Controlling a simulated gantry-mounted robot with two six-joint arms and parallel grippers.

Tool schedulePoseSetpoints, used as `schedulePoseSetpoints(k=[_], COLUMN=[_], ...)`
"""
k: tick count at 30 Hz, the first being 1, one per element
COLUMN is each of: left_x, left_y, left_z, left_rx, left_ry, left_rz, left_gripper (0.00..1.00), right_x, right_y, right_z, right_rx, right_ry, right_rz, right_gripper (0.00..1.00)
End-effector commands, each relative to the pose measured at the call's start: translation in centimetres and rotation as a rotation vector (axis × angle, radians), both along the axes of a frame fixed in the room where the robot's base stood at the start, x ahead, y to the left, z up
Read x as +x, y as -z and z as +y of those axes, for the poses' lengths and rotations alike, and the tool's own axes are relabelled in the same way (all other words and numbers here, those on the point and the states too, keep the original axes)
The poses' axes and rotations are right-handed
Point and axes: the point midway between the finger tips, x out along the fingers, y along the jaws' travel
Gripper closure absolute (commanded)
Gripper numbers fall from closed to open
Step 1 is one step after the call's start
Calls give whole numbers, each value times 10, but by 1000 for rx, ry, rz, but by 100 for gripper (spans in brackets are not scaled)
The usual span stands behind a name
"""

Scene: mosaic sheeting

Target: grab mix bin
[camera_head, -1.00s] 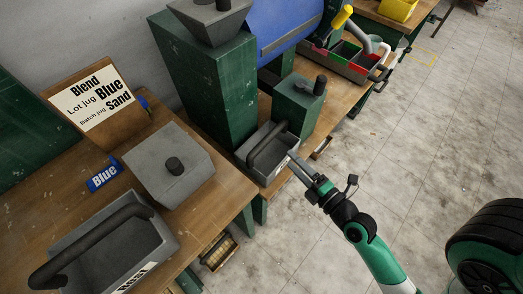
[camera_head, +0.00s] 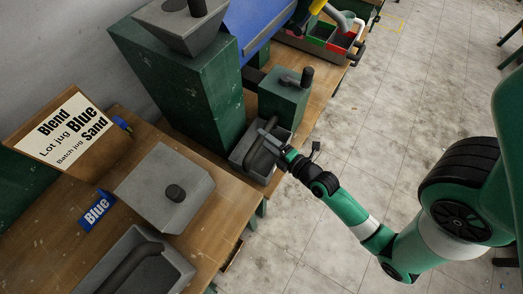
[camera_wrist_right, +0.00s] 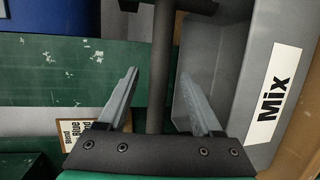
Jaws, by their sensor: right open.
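The mix bin is a grey open bin (camera_head: 240,160) with a dark bar handle, standing on the bench at the foot of the green machine. Its grey wall with the white "Mix" label (camera_wrist_right: 269,95) fills the right of the wrist view. My right gripper (camera_head: 268,133) is at the bin's handle. In the wrist view its two fingers (camera_wrist_right: 159,80) are apart, with the dark handle (camera_wrist_right: 160,60) running between them. Neither finger visibly closes on the handle. My left gripper is in no view.
A green box (camera_head: 282,99) with a dark knob stands just behind the bin. The tall green machine (camera_head: 190,90) rises to its left. A lidded grey box (camera_head: 160,185) and another handled grey bin (camera_head: 175,255) are nearer. Open floor lies right.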

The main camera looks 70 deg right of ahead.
Motion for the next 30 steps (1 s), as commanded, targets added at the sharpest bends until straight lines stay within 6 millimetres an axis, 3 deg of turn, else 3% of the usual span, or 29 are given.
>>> schedulePoseSetpoints(k=[8, 16, 27, 30], left_x=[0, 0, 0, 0], left_y=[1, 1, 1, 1], left_z=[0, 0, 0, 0], left_rx=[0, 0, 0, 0], left_ry=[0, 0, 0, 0], left_rz=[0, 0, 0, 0], left_gripper=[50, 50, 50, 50], right_x=[40, 43, 43, 43], right_y=[9, 10, 10, 9], right_z=[-17, -19, -19, -19], right_rx=[-2, 0, -1, -1], right_ry=[-1, -1, -1, 0], right_rz=[-4, -1, -2, -2], right_gripper=[33, 33, 100, 100])
